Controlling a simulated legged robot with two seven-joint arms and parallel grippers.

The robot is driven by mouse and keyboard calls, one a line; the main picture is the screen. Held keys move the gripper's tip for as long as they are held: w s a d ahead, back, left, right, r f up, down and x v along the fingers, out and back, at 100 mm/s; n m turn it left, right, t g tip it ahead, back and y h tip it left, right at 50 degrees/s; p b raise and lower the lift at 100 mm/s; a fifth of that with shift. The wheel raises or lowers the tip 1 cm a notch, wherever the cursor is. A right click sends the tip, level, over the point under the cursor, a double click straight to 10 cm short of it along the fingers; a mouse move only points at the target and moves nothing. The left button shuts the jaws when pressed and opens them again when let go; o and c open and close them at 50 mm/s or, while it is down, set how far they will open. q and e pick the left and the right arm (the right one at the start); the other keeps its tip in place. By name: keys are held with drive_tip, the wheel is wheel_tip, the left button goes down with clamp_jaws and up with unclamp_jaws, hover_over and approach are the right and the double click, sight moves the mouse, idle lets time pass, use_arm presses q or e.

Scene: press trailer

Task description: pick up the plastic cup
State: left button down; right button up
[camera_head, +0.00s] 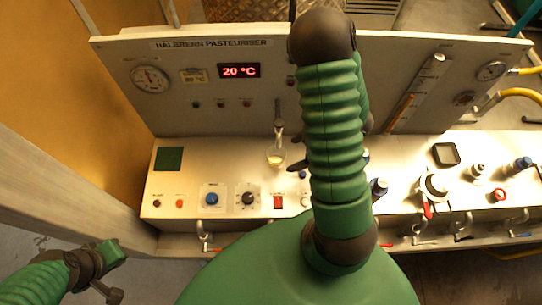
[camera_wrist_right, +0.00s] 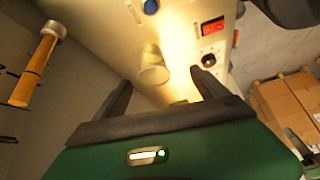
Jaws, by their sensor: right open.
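The plastic cup (camera_head: 275,156) is small, pale and see-through with a yellowish tint. It stands on the machine's metal ledge, below a thin tap. My right gripper (camera_head: 294,153) is just right of the cup, mostly hidden behind my own green arm. In the right wrist view the cup (camera_wrist_right: 152,66) lies ahead of the dark fingers of my right gripper (camera_wrist_right: 161,79), between their lines. The fingers are apart and nothing is between them. My left gripper (camera_head: 106,272) is low at the left, away from the ledge; its jaws do not show clearly.
A panel with a gauge (camera_head: 150,79) and red display (camera_head: 239,70) rises behind the ledge. Knobs (camera_head: 248,198) and a red switch (camera_head: 278,202) line the ledge's front. Valves (camera_head: 434,187) stand to the right. Cardboard boxes (camera_wrist_right: 285,105) show in the wrist view.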

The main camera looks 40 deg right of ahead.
sight(270, 165)
drive_tip(key=x, duration=0.6)
drive_tip(key=shift+s+f, duration=0.25)
drive_tip(key=shift+s, duration=0.1)
drive_tip(key=w+a+f, duration=0.1)
drive_tip(key=w+f, duration=0.1)
drive_tip(key=f, duration=0.1)
drive_tip(key=w+a+f+p, duration=0.1)
drive_tip(key=shift+w+a+f, duration=0.2)
drive_tip(key=shift+w+a, duration=0.15)
drive_tip(key=shift+w, duration=0.05)
drive_tip(key=shift+w+a+f, duration=0.1)
drive_tip(key=shift+a+f, duration=0.05)
drive_tip(key=shift+f, duration=0.15)
drive_tip(key=c, duration=0.6)
use_arm(q)
drive_tip(key=shift+s+d+r, duration=0.1)
drive_tip(key=shift+s+r, duration=0.3)
use_arm(e)
drive_tip(key=c, duration=1)
